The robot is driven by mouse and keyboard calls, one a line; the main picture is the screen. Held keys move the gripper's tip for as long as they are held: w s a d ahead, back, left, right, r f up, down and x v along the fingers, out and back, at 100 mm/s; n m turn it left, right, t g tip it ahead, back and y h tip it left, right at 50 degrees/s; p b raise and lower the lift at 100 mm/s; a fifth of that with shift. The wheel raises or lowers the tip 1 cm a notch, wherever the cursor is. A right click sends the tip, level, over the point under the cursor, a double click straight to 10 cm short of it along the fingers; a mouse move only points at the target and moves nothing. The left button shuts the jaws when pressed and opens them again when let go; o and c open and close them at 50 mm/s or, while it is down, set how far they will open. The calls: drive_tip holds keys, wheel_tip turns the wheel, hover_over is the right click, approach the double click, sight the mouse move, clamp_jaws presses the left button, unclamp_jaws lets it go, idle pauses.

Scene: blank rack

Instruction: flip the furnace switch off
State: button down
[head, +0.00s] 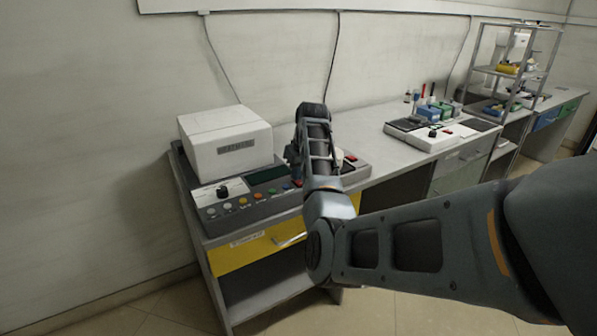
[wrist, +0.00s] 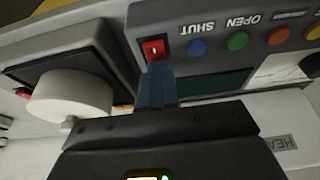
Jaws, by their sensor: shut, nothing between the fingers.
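The furnace switch, a small red rocker (wrist: 153,48) with a white mark, sits in the dark control panel beside the blue button in the wrist view. It also shows as a small red spot (head: 298,183) beside my arm in the head view. My gripper (wrist: 155,72) is shut and empty. Its blue-grey fingertips are at the switch's lower edge in the wrist view; I cannot tell whether they touch it. The white furnace box (head: 228,142) stands on the grey console behind the panel. My arm hides my fingertips in the head view.
A white round piece (wrist: 70,98) stands on a dark plate beside the switch. Coloured buttons (wrist: 237,41) labelled OPEN and SHUT line the panel. A white device (head: 435,132) and a metal shelf (head: 515,72) stand farther right. Bare bench (head: 372,145) lies between.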

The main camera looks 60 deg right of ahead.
drive_tip(key=shift+s+f, duration=0.1)
drive_tip(key=shift+f, duration=0.3)
drive_tip(key=shift+a, duration=0.1)
drive_tip(key=shift+s+a+f+p, duration=0.2)
drive_tip(key=shift+s+a+p, duration=0.2)
drive_tip(key=shift+s+p, duration=0.35)
drive_tip(key=shift+r, duration=0.1)
drive_tip(key=shift+r+p, duration=0.35)
drive_tip(key=shift+p, duration=0.05)
wheel_tip(320, 180, up, 4)
drive_tip(key=p, duration=0.3)
drive_tip(key=shift+a+f, duration=0.1)
drive_tip(key=b+v, duration=0.1)
drive_tip(key=v, duration=0.9)
drive_tip(key=shift+r, duration=0.2)
